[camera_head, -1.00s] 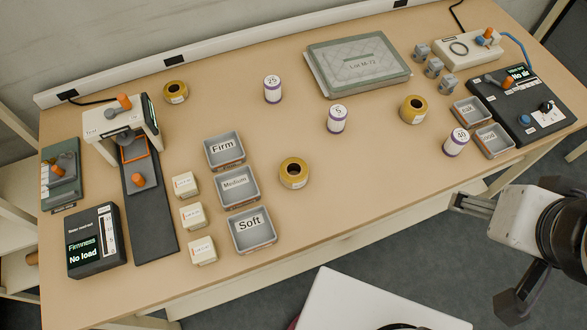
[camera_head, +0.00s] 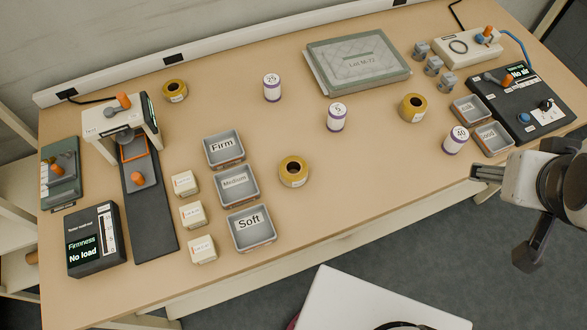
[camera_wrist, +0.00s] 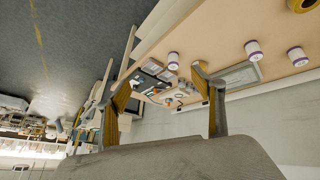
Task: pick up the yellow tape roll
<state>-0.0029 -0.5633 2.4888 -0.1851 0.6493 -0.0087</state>
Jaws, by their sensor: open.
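Three yellow tape rolls with dark centres lie flat on the table in the head view: one at the back left (camera_head: 175,84), one in the middle near the front (camera_head: 293,161), and one at the right (camera_head: 412,97). Part of a yellow roll (camera_wrist: 304,4) also shows at the top right corner of the wrist view. My gripper (camera_head: 484,182) is at the table's front right edge, apart from all the rolls. In the wrist view its two fingers (camera_wrist: 160,85) are spread wide with nothing held between them.
White rolls with purple rims stand at the back (camera_head: 272,88), middle (camera_head: 336,118) and right (camera_head: 456,140). Three grey labelled bins (camera_head: 247,240) are left of the middle roll. Two small trays (camera_head: 492,153) and a control panel (camera_head: 527,135) are near my gripper. The front centre is clear.

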